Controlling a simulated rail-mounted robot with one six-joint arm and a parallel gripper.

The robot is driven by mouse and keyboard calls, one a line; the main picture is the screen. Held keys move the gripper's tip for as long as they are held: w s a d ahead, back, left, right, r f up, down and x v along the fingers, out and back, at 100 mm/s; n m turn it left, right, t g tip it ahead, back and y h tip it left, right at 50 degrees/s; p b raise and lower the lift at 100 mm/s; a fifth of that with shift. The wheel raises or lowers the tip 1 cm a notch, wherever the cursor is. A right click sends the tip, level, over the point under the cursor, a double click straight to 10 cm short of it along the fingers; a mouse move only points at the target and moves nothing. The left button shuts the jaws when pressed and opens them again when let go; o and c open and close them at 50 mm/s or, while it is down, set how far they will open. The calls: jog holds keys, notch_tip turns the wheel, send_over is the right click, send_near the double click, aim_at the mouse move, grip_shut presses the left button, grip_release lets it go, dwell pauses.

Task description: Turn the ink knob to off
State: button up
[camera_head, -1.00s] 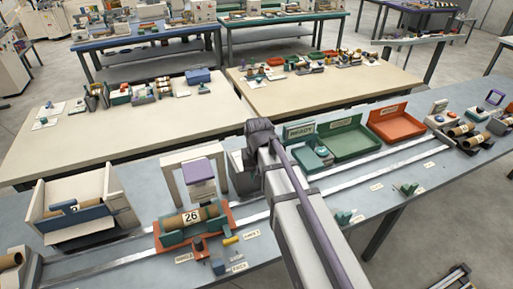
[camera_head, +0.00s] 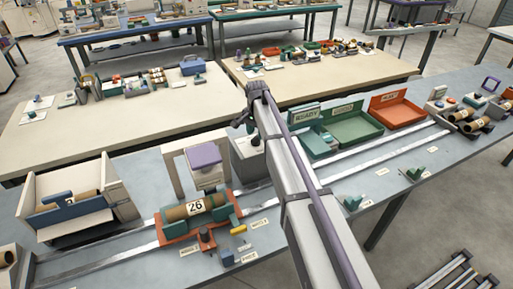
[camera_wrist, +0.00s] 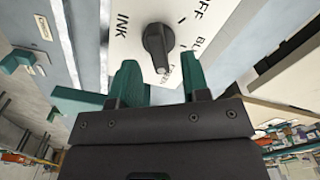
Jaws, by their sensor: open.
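The ink knob (camera_wrist: 157,46) is a dark, elongated knob on a white panel (camera_wrist: 143,22) in the wrist view. The panel bears the word INK on the left, and OFF and a partly cut-off label starting BL on the right. The knob's narrow end points down the picture, toward a label too small to read and away from OFF. My gripper (camera_wrist: 162,84) has two green fingers, open, with the knob just beyond and between their tips. They do not appear to touch it. In the head view, my gripper (camera_head: 243,118) hangs above a grey box (camera_head: 247,158).
A white stand with a purple-topped block (camera_head: 204,158) is left of the grey box. A roll marked 26 (camera_head: 195,206) lies in an orange and green cradle in front. Green (camera_head: 352,124) and orange (camera_head: 390,108) trays stand to the right. Two metal rails run along the bench.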

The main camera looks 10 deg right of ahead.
notch_tip(320, 180, down, 3)
jog(key=shift+r+b, duration=0.1)
jog(key=shift+b, duration=0.55)
jog(key=shift+r, duration=0.15)
grip_shut()
